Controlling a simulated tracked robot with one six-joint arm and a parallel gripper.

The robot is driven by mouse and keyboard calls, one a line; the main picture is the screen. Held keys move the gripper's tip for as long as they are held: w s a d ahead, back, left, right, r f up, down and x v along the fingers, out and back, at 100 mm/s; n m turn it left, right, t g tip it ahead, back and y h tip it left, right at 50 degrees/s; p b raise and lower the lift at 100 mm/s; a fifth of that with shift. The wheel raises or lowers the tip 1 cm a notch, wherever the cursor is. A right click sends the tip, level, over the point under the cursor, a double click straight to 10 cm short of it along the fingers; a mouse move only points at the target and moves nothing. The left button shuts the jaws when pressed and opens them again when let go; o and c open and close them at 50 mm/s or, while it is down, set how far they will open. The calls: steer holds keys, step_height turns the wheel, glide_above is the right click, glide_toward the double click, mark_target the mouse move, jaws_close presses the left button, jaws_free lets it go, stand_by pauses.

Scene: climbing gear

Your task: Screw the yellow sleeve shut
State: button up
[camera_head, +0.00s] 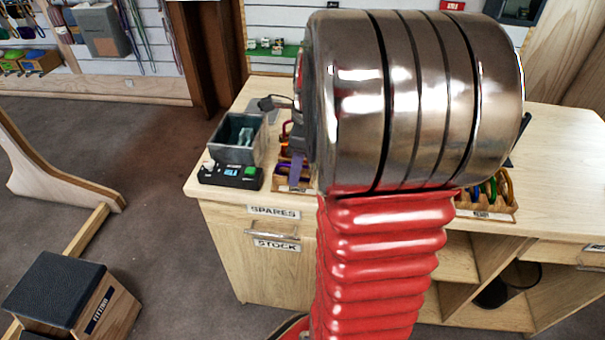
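My own arm, a shiny metal cylinder above a red ribbed section, fills the middle of the view and hides much of the wooden counter (560,150). I cannot make out a yellow sleeve. Several coloured carabiners (492,189), green and yellow-orange among them, stand in a small wooden rack (486,213) right of my arm. More coloured gear (284,139) shows partly at the arm's left edge, beside another wooden holder (292,184). My gripper is not visible. A small dark part (520,137) peeks out right of the cylinder; I cannot tell what it is.
A black-topped box (57,289) sits on the floor at lower left. The counter's right part is clear.

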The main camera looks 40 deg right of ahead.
steer(key=shift+f, duration=0.6)
steer(key=shift+w+d, duration=0.45)
steer(key=shift+d, duration=0.15)
steer(key=shift+r, duration=0.2)
steer(key=shift+a+r, duration=0.1)
steer(key=shift+r, duration=1.15)
steer(key=shift+s+a, duration=0.35)
steer(key=shift+a, duration=0.2)
stand_by(0.4)
